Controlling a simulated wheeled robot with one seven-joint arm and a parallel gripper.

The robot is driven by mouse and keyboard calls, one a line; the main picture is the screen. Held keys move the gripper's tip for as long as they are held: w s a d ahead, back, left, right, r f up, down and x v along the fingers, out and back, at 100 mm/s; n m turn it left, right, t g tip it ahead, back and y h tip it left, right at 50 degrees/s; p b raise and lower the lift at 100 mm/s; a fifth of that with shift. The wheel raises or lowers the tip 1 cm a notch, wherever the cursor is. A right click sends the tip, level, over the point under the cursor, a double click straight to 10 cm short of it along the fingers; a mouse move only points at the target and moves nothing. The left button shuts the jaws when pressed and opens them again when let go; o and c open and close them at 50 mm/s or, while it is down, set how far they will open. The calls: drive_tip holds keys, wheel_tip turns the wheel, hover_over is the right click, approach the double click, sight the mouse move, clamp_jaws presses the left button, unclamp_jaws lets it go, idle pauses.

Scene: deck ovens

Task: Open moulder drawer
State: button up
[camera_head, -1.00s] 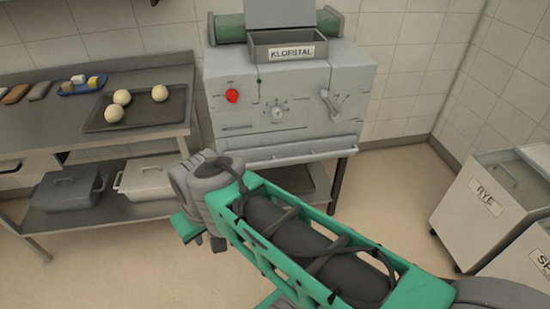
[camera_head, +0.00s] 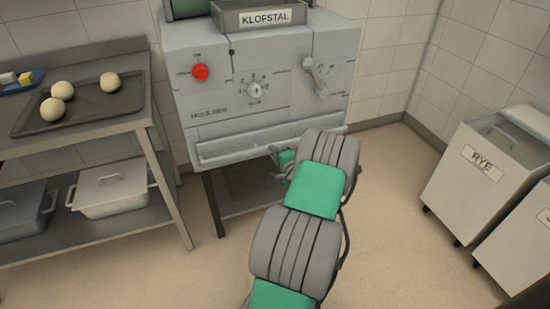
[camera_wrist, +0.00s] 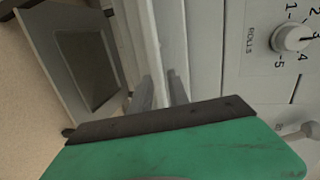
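The moulder (camera_head: 255,85) is a pale grey machine labelled KLOFSTAL, with a red knob, a dial and a lever. Its drawer (camera_head: 235,137) is the wide low front with a long bar handle along it, and looks shut in the head view. My gripper is at the drawer's lower front, mostly hidden behind my arm in the head view. In the wrist view the two grey fingers of my gripper (camera_wrist: 161,92) stand apart, with the pale handle bar (camera_wrist: 153,45) running down between or just ahead of them. Contact cannot be told.
A steel table (camera_head: 128,120) at left bears a dark tray (camera_head: 98,103) with dough balls. Lidded bins (camera_head: 112,192) stand on its lower shelf. A RYE bin (camera_head: 470,190) stands at right. The floor between is clear.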

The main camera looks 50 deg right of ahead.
drive_tip(key=shift+m+h, duration=0.5)
drive_tip(key=shift+m, duration=0.2)
drive_tip(key=w+d, duration=0.1)
drive_tip(key=d, duration=0.1)
drive_tip(key=w+d+f, duration=0.1)
drive_tip(key=w+d, duration=0.1)
drive_tip(key=w+d+f, duration=0.1)
drive_tip(key=d, duration=0.1)
drive_tip(key=shift+w+f+b, duration=0.2)
drive_tip(key=shift+w+b, duration=0.05)
drive_tip(key=shift+b, duration=0.05)
drive_tip(key=shift+c, duration=0.5)
clamp_jaws()
drive_tip(key=shift+a, duration=0.1)
